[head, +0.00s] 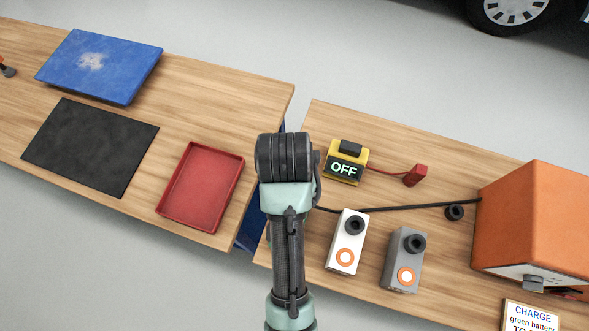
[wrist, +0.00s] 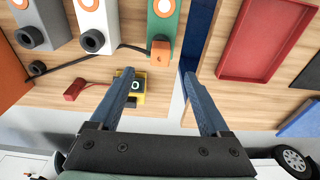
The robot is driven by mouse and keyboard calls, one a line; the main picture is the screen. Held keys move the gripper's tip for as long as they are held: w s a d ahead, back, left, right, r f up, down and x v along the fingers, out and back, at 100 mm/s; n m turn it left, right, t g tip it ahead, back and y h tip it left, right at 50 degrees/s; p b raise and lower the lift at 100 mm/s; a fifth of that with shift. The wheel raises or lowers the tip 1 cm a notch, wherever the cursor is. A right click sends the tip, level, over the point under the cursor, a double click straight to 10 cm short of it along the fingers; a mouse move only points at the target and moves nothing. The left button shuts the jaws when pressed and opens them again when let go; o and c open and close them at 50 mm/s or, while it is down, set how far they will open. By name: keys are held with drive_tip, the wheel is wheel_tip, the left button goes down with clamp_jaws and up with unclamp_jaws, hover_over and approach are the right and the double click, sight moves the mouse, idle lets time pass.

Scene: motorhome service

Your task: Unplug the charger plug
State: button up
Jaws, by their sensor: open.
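The charger plug (wrist: 160,52) is an orange block seated at the end of a green battery (wrist: 165,22) in the wrist view. A black cable (head: 405,208) runs toward it from the orange charger box (head: 532,225). My gripper (wrist: 158,76) is open and empty, its two blue fingers spread apart. In the wrist view the plug appears just beyond the gap between the fingertips, not between the fingers. In the head view my arm hides the plug, the green battery and my fingers.
A white battery (head: 347,242) and a grey one (head: 403,260) stand beside the cable. A yellow box (head: 345,175) reads OFF; a red block (head: 417,175) is corded to it. A red tray (head: 201,187), black mat (head: 90,147) and blue board (head: 110,75) lie left of a bench gap.

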drive_tip(key=f, duration=0.3)
drive_tip(key=w+f, duration=0.1)
drive_tip(key=f, duration=0.3)
drive_tip(key=f+p, duration=0.1)
drive_tip(key=f, duration=0.3)
drive_tip(key=shift+w+d, duration=0.2)
drive_tip(key=shift+w, duration=0.15)
clamp_jaws()
drive_tip(key=c, duration=0.7)
unclamp_jaws()
clamp_jaws()
drive_tip(key=shift+r+p, duration=0.7)
drive_tip(key=shift+p, duration=0.15)
